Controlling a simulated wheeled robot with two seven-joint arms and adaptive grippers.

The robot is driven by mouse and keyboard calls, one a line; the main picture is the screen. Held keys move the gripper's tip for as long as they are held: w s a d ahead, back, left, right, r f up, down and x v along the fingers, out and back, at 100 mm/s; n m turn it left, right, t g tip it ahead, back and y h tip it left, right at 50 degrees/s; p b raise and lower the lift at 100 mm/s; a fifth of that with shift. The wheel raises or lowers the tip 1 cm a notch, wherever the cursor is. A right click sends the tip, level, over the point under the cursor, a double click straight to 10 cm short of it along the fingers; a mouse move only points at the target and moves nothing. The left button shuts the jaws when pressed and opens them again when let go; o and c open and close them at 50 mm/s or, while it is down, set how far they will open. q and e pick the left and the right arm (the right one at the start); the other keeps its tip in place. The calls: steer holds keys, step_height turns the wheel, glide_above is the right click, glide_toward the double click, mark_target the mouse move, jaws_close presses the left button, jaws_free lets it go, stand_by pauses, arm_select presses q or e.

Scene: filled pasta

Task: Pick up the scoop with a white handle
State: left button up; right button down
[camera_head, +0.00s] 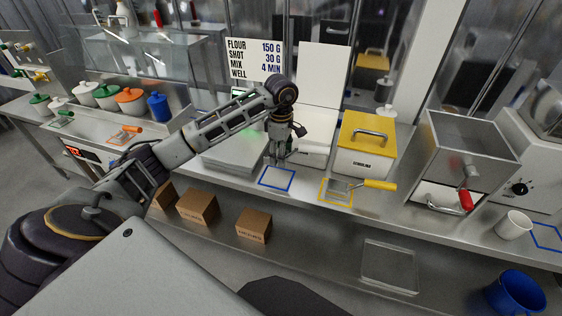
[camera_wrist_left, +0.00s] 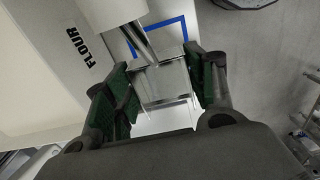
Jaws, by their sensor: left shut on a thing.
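My left gripper (camera_head: 278,158) is above the blue square outline (camera_head: 277,177) on the steel counter, in front of the white bin. In the left wrist view, the left gripper (camera_wrist_left: 166,88) has its green-padded fingers on both sides of the scoop's metal pan (camera_wrist_left: 165,84) and is shut on it. The scoop's white handle (camera_wrist_left: 112,12) and metal shank extend toward the top left of that view. In the head view the scoop is mostly hidden by the gripper. My right gripper is not in view.
The white bin marked FLOUR (camera_wrist_left: 62,60) is close beside the gripper. A yellow-lidded bin (camera_head: 366,150) and a yellow-handled scoop (camera_head: 372,184) are to the right, then a hopper with a red-knobbed crank (camera_head: 466,150). Cardboard boxes (camera_head: 254,225) sit on the lower shelf.

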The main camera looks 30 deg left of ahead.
arm_select(q)
steer(key=shift+r, duration=0.65)
stand_by(0.3)
